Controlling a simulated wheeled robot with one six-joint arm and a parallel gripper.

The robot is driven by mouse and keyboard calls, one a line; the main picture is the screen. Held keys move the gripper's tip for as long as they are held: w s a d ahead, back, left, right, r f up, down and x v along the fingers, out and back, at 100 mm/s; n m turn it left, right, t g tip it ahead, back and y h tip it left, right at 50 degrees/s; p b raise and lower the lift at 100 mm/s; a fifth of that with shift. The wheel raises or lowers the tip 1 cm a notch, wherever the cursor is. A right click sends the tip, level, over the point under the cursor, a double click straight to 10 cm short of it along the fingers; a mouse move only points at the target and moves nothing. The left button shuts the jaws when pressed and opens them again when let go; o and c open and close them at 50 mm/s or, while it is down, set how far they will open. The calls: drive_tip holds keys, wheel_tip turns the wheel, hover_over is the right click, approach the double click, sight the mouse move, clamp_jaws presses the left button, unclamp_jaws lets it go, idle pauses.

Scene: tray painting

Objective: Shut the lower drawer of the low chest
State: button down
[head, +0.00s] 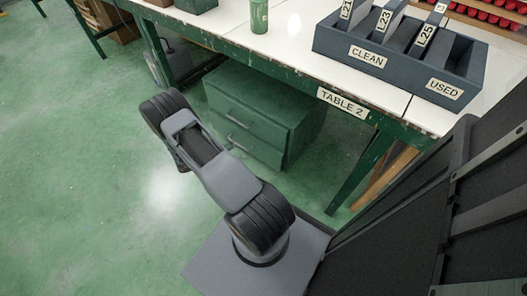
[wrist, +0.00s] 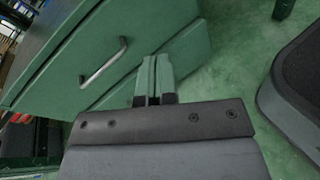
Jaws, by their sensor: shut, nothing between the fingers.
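The low chest (head: 262,95) is green and stands on the floor under the table in the head view. Its upper handle (head: 228,110) and lower handle (head: 238,146) show on the front. The lower drawer (head: 255,148) looks about flush with the chest; I see no clear gap. In the wrist view a green drawer front with a bar handle (wrist: 103,62) fills the upper left, and I cannot tell which drawer it is. My gripper (wrist: 155,62) is shut and empty, its tips in front of the green panels; contact is unclear. In the head view my arm hides the gripper.
The table (head: 285,62) overhangs the chest, with a green leg (head: 352,172) to its right. A divided box (head: 400,62) and a green bottle (head: 259,16) stand on the table. Green floor (head: 70,170) is open at the left.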

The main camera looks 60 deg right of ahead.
drive_tip(key=s+d+f+n+t+h, duration=0.1)
drive_tip(key=s+f+n+t+h, duration=0.2)
drive_tip(key=f, duration=0.5)
drive_tip(key=s+d+f+n+t+h, duration=0.1)
drive_tip(key=s+f+n+t, duration=0.15)
drive_tip(key=f+n, duration=0.4)
drive_tip(key=m+b, duration=0.2)
drive_tip(key=b, duration=0.1)
approach(267, 148)
drive_tip(key=d, duration=0.7)
drive_tip(key=shift+s+d, duration=0.2)
drive_tip(key=shift+d, duration=0.05)
